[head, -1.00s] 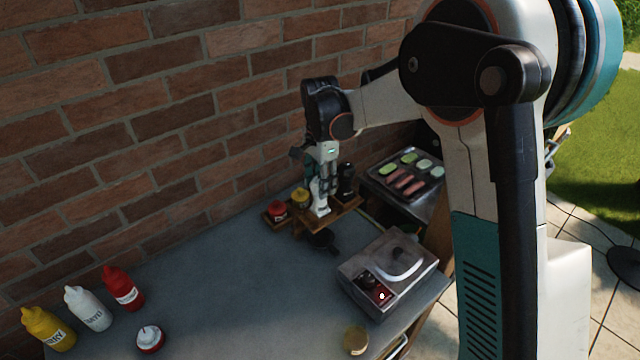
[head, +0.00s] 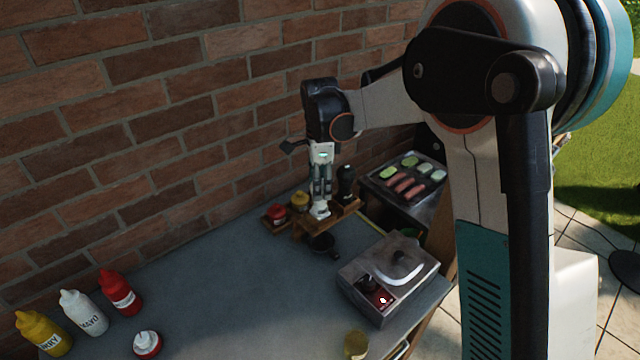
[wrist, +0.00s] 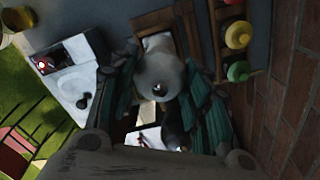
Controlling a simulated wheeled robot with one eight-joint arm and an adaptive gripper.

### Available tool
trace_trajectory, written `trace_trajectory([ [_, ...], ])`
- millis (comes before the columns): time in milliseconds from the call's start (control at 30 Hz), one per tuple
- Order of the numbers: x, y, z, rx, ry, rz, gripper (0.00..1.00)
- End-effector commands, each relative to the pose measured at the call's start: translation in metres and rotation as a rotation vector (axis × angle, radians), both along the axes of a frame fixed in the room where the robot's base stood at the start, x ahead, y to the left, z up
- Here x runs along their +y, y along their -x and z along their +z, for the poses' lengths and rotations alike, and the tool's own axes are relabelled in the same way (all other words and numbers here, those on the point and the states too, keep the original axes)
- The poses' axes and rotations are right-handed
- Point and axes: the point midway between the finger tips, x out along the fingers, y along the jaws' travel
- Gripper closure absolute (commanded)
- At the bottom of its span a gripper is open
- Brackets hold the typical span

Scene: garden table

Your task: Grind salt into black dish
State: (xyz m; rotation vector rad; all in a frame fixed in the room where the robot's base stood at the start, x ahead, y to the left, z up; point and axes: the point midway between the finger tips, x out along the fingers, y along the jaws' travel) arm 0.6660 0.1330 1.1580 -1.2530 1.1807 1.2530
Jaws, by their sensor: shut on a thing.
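My gripper (head: 320,192) points down over the wooden rack (head: 345,209). It is shut on a white grinder, likely the salt (head: 320,210), at the rack's left part. In the wrist view the grinder's round white top (wrist: 158,75) is between the two fingers (wrist: 160,100). Whether its base touches the rack cannot be told. A dark grinder (head: 346,185) stands upright just right of my gripper. The black dish (head: 322,244) sits on the grey table in front of the rack, below and apart from the gripper.
Red (head: 277,213) and yellow (head: 299,200) jars stand left of the gripper by the brick wall. A metal box (head: 405,268) is at the right, a food tray (head: 405,178) behind. Squeeze bottles (head: 82,312) stand front left. The table's middle (head: 210,280) is clear.

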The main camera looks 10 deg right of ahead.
Motion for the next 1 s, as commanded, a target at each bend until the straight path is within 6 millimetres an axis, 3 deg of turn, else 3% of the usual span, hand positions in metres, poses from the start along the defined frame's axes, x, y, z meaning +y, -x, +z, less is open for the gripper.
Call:
trace_trajectory([
  [267,0.000,0.000,0.000,0.000,0.000,0.000,0.80],
  [300,0.000,0.000,0.000,0.000,0.000,0.000,0.47],
  [367,0.000,0.000,0.000,0.000,0.000,0.001,0.36],
  [767,0.000,0.000,0.003,0.000,0.000,0.001,0.36],
  [1000,0.000,0.000,0.038,0.000,0.000,0.001,0.36],
])
